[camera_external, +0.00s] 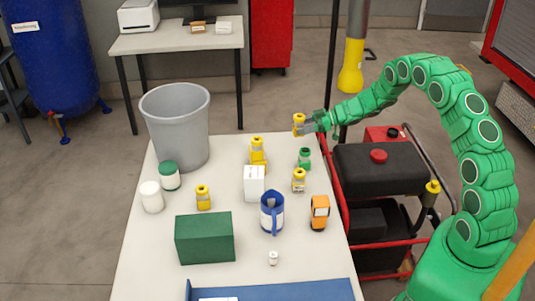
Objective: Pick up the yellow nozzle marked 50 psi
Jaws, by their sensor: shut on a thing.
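My gripper (308,123) is raised at the far right edge of the table, above its top. It is shut on a yellow nozzle (298,120) with a pale band; any marking on it is too small to read. Other yellow nozzle-like pieces stand on the table: one at the back middle (257,157), one at the right (299,178) and one left of the middle (203,196). Their markings are also unreadable here.
The white table (145,250) holds a grey bin (176,125), a green box (204,238), a blue mug (271,217), a white box (254,183), an orange object (319,211) and a green piece (304,158). A red-framed machine (378,170) stands right of the table.

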